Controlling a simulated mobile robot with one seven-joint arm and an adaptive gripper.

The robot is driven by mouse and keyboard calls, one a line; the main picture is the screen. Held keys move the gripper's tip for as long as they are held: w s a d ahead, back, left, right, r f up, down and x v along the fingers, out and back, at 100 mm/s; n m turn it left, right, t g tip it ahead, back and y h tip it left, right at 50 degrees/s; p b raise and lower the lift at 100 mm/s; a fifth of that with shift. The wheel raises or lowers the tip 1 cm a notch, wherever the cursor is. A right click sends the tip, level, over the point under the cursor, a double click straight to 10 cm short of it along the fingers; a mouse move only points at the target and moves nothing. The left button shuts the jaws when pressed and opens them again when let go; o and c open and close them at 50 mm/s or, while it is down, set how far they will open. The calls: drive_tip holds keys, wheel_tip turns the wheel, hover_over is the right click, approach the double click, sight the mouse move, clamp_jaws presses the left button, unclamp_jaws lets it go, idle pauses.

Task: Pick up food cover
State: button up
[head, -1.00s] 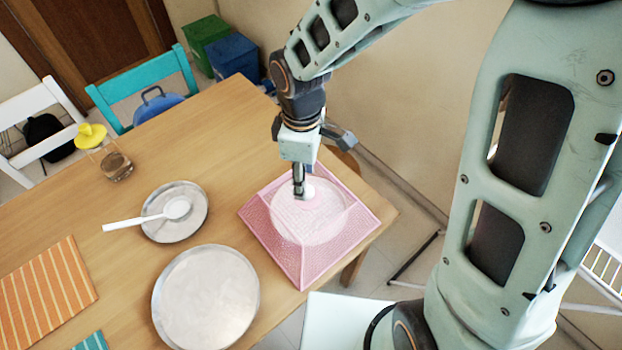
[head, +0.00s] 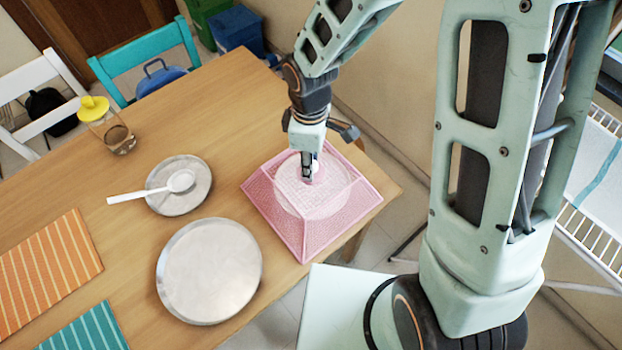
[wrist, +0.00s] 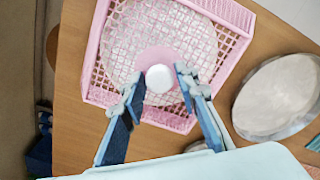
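In the wrist view the cover (wrist: 120,50) fills the upper middle, with a white round knob (wrist: 158,79) on a pink disc. My gripper (head: 309,172) points down at the top of the cover, close to the knob. In the wrist view my gripper (wrist: 160,84) has its two fingers apart, one on each side of the knob. A narrow gap shows beside the knob; contact is not clear.
The wooden table (head: 120,225) holds a large metal plate (head: 210,272), a smaller plate (head: 192,200) with a white spoon (head: 150,192), a glass jar (head: 117,138), an orange striped mat (head: 45,262) and a teal mat (head: 88,332). Chairs stand at the far side.

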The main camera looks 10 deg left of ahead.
clamp_jaws()
drive_tip(key=shift+r, duration=0.1)
